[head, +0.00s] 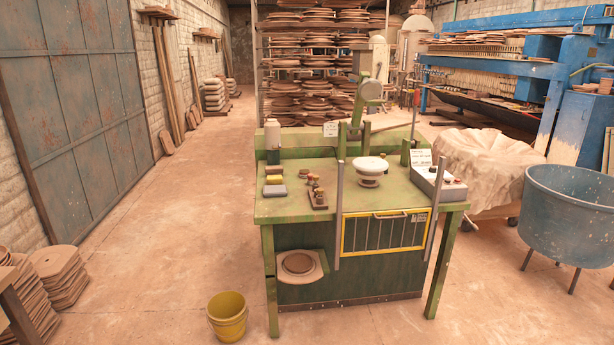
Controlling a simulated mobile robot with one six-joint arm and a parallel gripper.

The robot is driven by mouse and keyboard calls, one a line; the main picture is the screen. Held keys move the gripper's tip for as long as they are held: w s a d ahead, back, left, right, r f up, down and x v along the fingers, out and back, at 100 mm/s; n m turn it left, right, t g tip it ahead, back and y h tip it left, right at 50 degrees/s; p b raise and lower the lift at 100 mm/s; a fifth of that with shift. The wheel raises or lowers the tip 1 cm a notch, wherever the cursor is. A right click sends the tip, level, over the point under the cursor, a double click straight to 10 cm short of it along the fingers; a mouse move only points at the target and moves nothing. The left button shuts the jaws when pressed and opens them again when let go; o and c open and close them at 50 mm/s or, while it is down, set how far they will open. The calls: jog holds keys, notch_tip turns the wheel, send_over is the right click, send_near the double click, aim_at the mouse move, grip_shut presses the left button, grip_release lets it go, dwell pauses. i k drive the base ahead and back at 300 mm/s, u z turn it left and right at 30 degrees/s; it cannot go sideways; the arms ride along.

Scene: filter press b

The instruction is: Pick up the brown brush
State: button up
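No brush can be made out for certain at this distance. On the left part of the green worktable (300,212) lie a few small blocks in a row: a brownish one (274,170) at the back, a yellow one (274,180) in the middle and a grey one (275,191) in front. To their right stands a dark brown holder (319,201) with small knobbed pieces on it. The brown brush may be among these small things, but I cannot tell which it is. My gripper is not in view.
The floor at left is open.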

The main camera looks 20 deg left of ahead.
aim_at(276, 170)
jog(key=u, duration=0.05)
jog(key=k, duration=0.2)
jog(key=u, duration=0.25)
jog(key=i, duration=1.45)
jog(key=u, duration=0.55)
jog(key=i, duration=0.75)
jog(key=u, duration=0.7)
jog(key=i, duration=0.55)
jog(key=u, duration=1)
jog(key=i, duration=0.75)
jog(key=u, duration=0.5)
